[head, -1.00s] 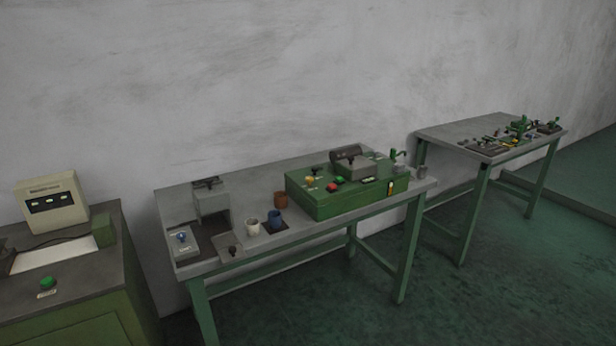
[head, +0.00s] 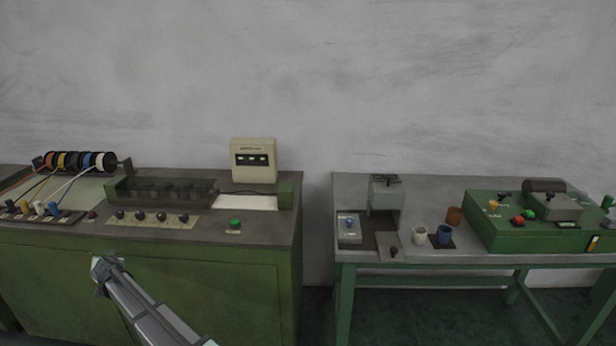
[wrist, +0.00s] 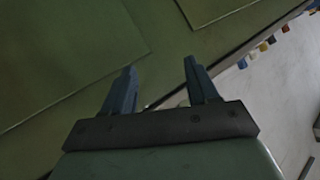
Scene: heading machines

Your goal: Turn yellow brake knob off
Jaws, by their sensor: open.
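Several coloured knobs sit in a row on the left machine's front edge, in the head view. One is a yellow knob (head: 24,207), beside a white knob (head: 39,208) and a blue knob (head: 54,209). Another yellow knob (head: 493,205) is on the green box at the right. I cannot read which is the brake. My gripper (head: 106,264) is in front of the left cabinet, below and right of the coloured row, apart from it. In the wrist view its two fingers (wrist: 160,68) are spread and empty. Small coloured knobs (wrist: 285,28) show at the upper right there.
The cabinet front (head: 200,290) is close behind my gripper. Coloured spools (head: 75,161) with wires stand behind the knob row. Dark knobs (head: 160,217) and a green button (head: 235,224) line the same machine's edge. A grey table (head: 440,254) stands at the right.

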